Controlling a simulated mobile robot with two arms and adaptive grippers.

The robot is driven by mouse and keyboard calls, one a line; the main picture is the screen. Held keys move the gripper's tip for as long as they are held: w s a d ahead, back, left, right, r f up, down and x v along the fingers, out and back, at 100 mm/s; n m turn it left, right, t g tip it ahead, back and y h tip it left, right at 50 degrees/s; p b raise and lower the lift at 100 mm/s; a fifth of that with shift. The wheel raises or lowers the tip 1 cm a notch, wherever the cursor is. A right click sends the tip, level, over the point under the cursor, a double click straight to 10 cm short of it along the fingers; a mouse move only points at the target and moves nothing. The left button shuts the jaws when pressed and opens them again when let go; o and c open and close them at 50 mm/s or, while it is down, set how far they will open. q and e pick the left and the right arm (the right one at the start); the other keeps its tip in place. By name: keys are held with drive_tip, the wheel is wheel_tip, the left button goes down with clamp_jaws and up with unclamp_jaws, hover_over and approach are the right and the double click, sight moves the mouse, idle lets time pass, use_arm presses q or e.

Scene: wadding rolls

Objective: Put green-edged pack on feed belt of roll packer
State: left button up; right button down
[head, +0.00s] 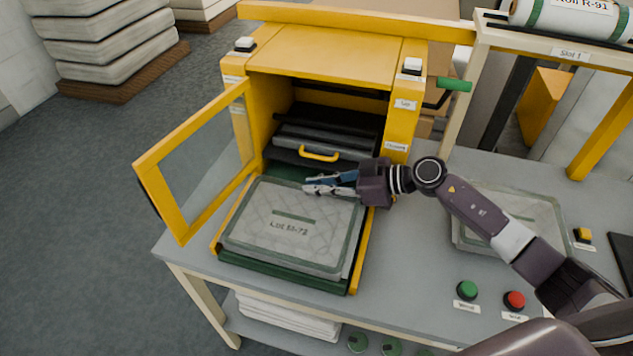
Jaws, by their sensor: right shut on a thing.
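A clear-wrapped pack with green edges (290,240), its label reading roughly "Lot M-72", lies flat on the green feed belt (280,272) of the yellow roll packer (325,50). The belt sticks out at the front between yellow side rails. My right gripper (308,186) is at the pack's back right edge, shut on that edge. My arm reaches in from the right. The fingers hide part of the pack's back edge. My left gripper is not in view.
The packer's yellow-framed door (200,160) stands open on the left. A yellow handle (319,155) is just behind my right gripper. Another green-edged pack (545,215) lies on the bench at right, partly behind my arm. Green (467,290) and red (514,300) buttons are in front.

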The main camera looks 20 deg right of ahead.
drive_tip(key=c, duration=2)
unclamp_jaws()
drive_tip(key=shift+c, duration=0.2)
drive_tip(key=shift+r, duration=0.25)
drive_tip(key=b+v, duration=0.2)
drive_tip(key=v, duration=0.9)
drive_tip(key=shift+d+r, duration=0.1)
drive_tip(key=shift+r, duration=0.1)
drive_tip(key=shift+s+d+r, duration=0.25)
drive_tip(key=shift+d+r, duration=0.05)
drive_tip(key=shift+d, duration=0.05)
